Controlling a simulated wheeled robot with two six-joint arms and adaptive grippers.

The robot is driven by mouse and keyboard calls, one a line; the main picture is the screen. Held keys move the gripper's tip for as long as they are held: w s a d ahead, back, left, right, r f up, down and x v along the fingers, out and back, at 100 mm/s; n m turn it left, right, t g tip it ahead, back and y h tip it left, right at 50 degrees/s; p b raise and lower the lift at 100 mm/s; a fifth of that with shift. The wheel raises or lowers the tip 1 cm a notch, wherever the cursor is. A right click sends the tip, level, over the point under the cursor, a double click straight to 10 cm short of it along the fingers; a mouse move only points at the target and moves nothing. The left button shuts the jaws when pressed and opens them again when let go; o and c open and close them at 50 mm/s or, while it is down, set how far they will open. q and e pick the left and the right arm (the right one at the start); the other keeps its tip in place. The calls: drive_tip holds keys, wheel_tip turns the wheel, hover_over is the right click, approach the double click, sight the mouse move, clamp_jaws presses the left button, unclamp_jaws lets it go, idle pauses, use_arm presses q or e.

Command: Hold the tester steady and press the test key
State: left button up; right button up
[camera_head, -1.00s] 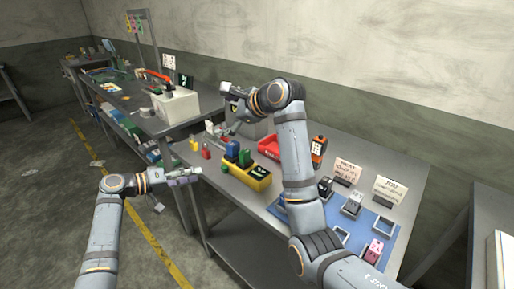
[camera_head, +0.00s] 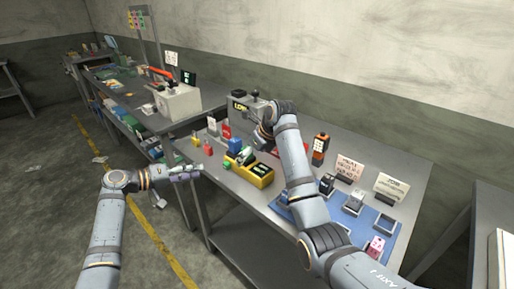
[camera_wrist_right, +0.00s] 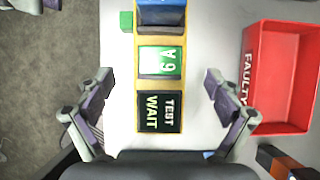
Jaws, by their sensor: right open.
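My right gripper (camera_wrist_right: 160,78) is open above the tester, one finger on each side, holding nothing. My left gripper (camera_head: 198,170) is off the table's left edge; its jaws are too small to read.
A red FAULTY bin (camera_wrist_right: 282,78) is right of the tester in the wrist view. A grey box with a LOW display (camera_head: 245,112) stands behind.

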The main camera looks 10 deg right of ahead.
sight(250, 158)
drive_tip(key=shift+x, duration=1.85)
drive_tip(key=shift+c, duration=0.3)
drive_tip(key=c, duration=1.6)
use_arm(q)
clamp_jaws()
use_arm(e)
drive_tip(key=shift+c, duration=0.2)
